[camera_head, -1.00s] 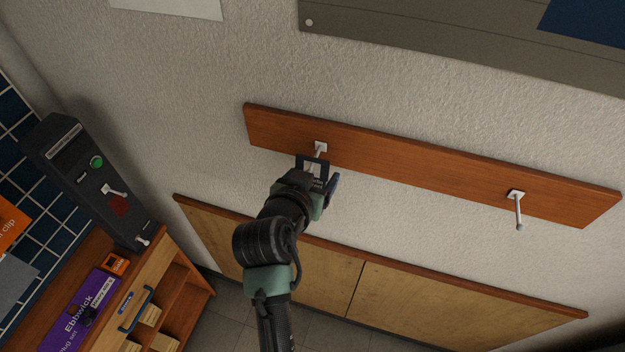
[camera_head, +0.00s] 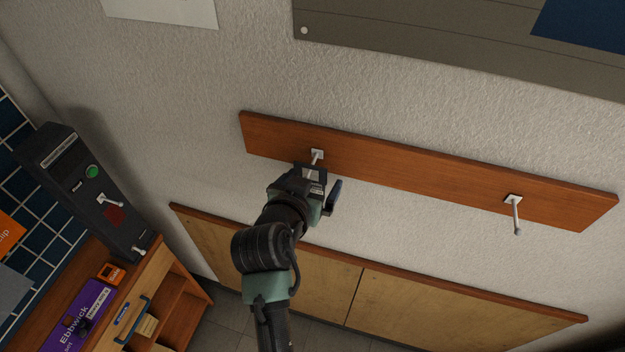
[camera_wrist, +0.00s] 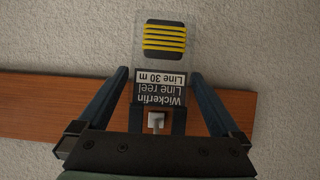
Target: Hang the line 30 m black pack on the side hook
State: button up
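The line 30 m pack (camera_wrist: 162,55) shows upside down in the wrist view, with a clear window, yellow line and a black and white label. Its black hanger frame (camera_head: 325,173) shows at the left hook (camera_head: 317,155) in the head view. In the wrist view the hook's white plate (camera_wrist: 157,117) shows inside the frame's opening, so the frame appears to be around the hook. My gripper (camera_wrist: 161,74) is open, its dark fingers on both sides of the pack with narrow gaps. In the head view my gripper (camera_head: 318,190) hides most of the pack.
The wooden rail (camera_head: 420,172) on the wall also carries an empty right hook (camera_head: 515,210). A low wooden cabinet (camera_head: 430,305) stands below. At left are a dark device (camera_head: 85,190) and a bench with a purple box (camera_head: 80,315). The wall between the hooks is free.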

jog(key=shift+s, duration=0.1)
jog(key=b+v, duration=0.3)
jog(key=v, duration=0.9)
jog(key=shift+s+a+r, duration=0.15)
jog(key=shift+s+r, duration=0.1)
jog(key=shift+s, duration=0.05)
jog(key=w+r+n+t+y, duration=0.15)
jog(key=r+t, duration=0.25)
jog(key=r, duration=0.6)
jog(key=w+r+t+y, duration=0.1)
jog(key=w+r+t, duration=0.2)
jog(key=r, duration=0.7)
jog(key=s+d+r+t, duration=0.1)
jog(key=s+r+t, duration=0.2)
jog(key=r, duration=0.4)
jog(key=s+d+r+n+t+y+b, duration=0.1)
jog(key=s+r+t, duration=0.2)
jog(key=r, duration=0.4)
jog(key=s+d+r+n+t, duration=0.1)
jog(key=s+r+t, duration=0.1)
jog(key=r, duration=0.5)
jog(key=shift+s+r+t, duration=0.35)
jog(key=shift+s+t, duration=0.05)
jog(key=shift+s, duration=0.5)
jog(key=shift+d, duration=0.1)
jog(key=shift+c, duration=0.3)
